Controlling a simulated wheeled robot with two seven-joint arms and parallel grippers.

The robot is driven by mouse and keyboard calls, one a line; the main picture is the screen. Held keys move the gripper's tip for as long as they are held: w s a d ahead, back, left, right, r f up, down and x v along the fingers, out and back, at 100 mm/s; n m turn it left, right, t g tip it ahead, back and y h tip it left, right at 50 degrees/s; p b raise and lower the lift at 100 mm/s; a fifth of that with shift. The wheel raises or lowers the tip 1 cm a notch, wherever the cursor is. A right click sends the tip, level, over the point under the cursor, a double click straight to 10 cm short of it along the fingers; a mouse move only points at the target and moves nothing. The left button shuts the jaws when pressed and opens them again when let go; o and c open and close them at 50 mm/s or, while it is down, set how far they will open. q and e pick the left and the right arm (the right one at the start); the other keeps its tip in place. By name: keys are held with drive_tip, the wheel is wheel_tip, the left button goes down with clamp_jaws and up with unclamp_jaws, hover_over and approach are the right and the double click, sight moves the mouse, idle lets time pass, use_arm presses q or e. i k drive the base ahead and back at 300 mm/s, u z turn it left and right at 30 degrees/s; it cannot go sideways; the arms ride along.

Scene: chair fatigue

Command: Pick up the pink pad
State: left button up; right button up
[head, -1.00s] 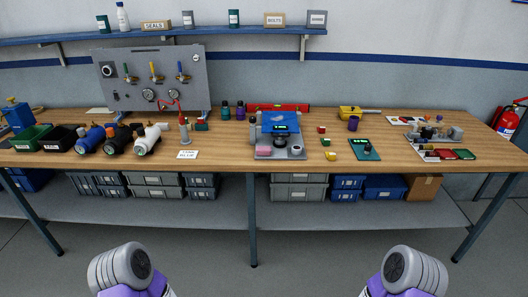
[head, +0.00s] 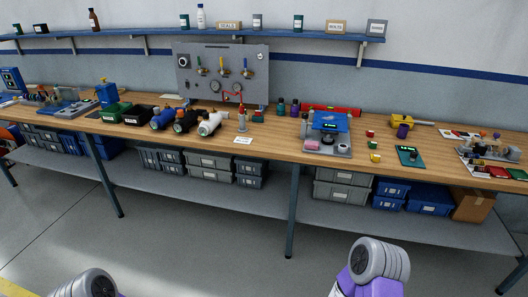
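The pink pad (head: 312,145) is a small pink block at the front left of a grey base plate (head: 343,154) on the workbench, in the middle right of the head view. A blue-topped device (head: 330,122) with a small lit display stands on the same plate, just behind the pad. Only rounded grey and purple parts of my two arms show along the bottom edge. Both grippers are out of view, and nothing of mine is near the pad.
The wooden workbench (head: 275,147) runs across the view. Bottles and a red level (head: 332,109) lie behind the plate; small coloured blocks and a green device (head: 410,155) lie to its right. A gauge panel (head: 220,75) stands farther left. The floor before the bench is clear.

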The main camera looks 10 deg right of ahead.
sight(309, 144)
drive_tip(key=u, duration=0.6)
drive_tip(key=i, duration=0.75)
drive_tip(key=z, duration=0.75)
drive_tip(key=i, duration=1.5)
drive_tip(key=z, duration=1.3)
